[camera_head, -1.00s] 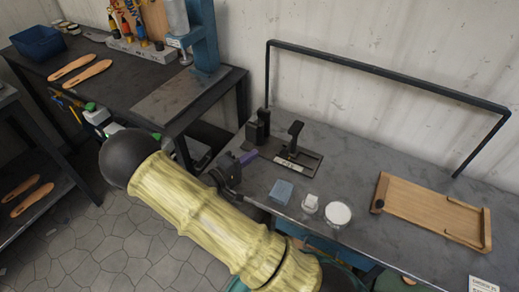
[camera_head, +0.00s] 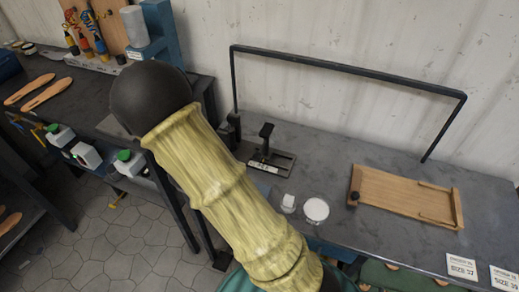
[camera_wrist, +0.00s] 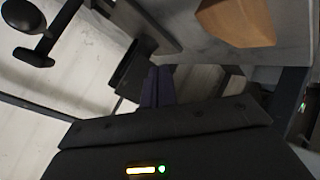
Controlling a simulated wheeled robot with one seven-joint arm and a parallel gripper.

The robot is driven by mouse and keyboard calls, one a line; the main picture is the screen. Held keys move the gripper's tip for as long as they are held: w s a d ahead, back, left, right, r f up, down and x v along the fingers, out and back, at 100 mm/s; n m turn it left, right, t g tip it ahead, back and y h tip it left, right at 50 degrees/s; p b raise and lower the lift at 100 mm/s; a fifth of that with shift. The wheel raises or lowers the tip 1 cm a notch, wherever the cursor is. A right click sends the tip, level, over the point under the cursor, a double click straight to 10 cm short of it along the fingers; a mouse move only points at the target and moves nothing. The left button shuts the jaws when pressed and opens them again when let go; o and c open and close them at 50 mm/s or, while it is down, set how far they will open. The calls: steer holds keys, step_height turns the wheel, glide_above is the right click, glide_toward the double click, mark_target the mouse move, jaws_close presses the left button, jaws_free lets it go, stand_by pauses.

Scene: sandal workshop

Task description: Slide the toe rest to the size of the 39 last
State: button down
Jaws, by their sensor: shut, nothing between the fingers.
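In the head view the black T-topped post (camera_head: 264,140), which looks like the toe rest, stands upright on a slotted dark plate (camera_head: 284,163) with a pale label strip. A black upright block (camera_head: 234,127) stands at the plate's left end, partly behind my arm. My gripper is hidden behind my arm in the head view. In the wrist view my gripper (camera_wrist: 158,88) shows shut purple fingers with nothing between them. A dark block (camera_wrist: 131,70) is beside the fingers, and a black T-shaped part (camera_wrist: 38,52) is at upper left. I cannot tell any contact. No 39 last is identifiable.
A small white-topped jar (camera_head: 288,203), a round white pot (camera_head: 316,210) and a wooden tray (camera_head: 405,195) are on the bench. A black frame (camera_head: 345,66) rises behind. Size cards (camera_head: 462,266) lie front right. Wooden foot-shaped pieces (camera_head: 45,93) lie on the left table.

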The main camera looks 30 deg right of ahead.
steer(key=s+r+m+g+y, duration=0.1)
steer(key=s+r+g+y, duration=0.1)
steer(key=s, duration=0.8)
steer(key=s+r+m+g+y, duration=0.1)
steer(key=s+r+g+y, duration=0.2)
steer(key=s+r, duration=0.3)
steer(key=s+d+y, duration=0.1)
steer(key=s, duration=0.2)
steer(key=shift+s+r+g, duration=0.2)
steer(key=shift+s+g, duration=0.1)
steer(key=shift+s, duration=0.05)
